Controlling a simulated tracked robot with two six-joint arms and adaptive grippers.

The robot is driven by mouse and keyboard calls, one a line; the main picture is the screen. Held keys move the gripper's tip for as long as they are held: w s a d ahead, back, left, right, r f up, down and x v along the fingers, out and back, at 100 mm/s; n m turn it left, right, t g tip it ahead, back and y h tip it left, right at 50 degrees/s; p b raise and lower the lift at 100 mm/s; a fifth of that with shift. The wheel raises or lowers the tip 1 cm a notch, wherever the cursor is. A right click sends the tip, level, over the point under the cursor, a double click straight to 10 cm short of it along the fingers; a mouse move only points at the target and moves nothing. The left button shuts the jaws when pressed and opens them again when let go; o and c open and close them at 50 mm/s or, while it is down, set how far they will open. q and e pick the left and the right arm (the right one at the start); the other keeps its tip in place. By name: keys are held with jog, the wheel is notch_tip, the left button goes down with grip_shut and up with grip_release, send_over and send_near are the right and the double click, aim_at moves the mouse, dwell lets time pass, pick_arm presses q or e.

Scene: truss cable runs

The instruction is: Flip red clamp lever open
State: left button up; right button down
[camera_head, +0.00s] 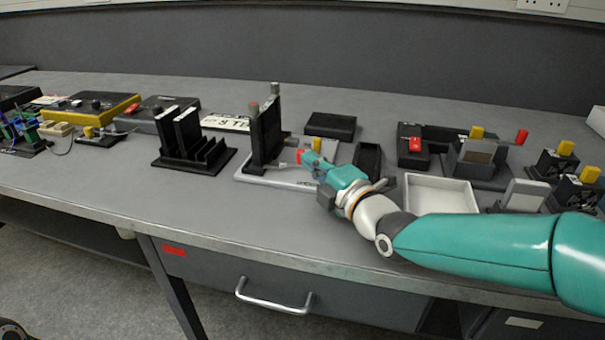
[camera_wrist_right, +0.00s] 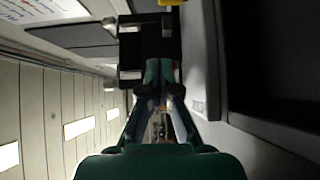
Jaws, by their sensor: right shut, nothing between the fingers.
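A small red part, apparently the clamp lever (camera_head: 300,156), shows right at the fingertips of my right gripper (camera_head: 309,162). I cannot tell whether they touch. It sits by a fixture with a black upright plate (camera_head: 266,132) on a light base plate (camera_head: 262,180). My right gripper is shut and empty, reaching in from the right. In the right wrist view its fingers (camera_wrist_right: 160,72) are together in front of a black block (camera_wrist_right: 148,42); no red shows there. My left gripper is not in view.
A black slotted rack (camera_head: 190,150) stands left of the fixture. Right of it are a black open bin (camera_head: 367,160), a white tray (camera_head: 440,211) and a black block with a red part (camera_head: 414,144). A black box (camera_head: 331,125) lies behind. The bench's front left is clear.

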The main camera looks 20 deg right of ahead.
jog(key=shift+w+d, duration=0.1)
jog(key=shift+w, duration=0.05)
dwell(0.6)
jog(key=v, duration=1.2)
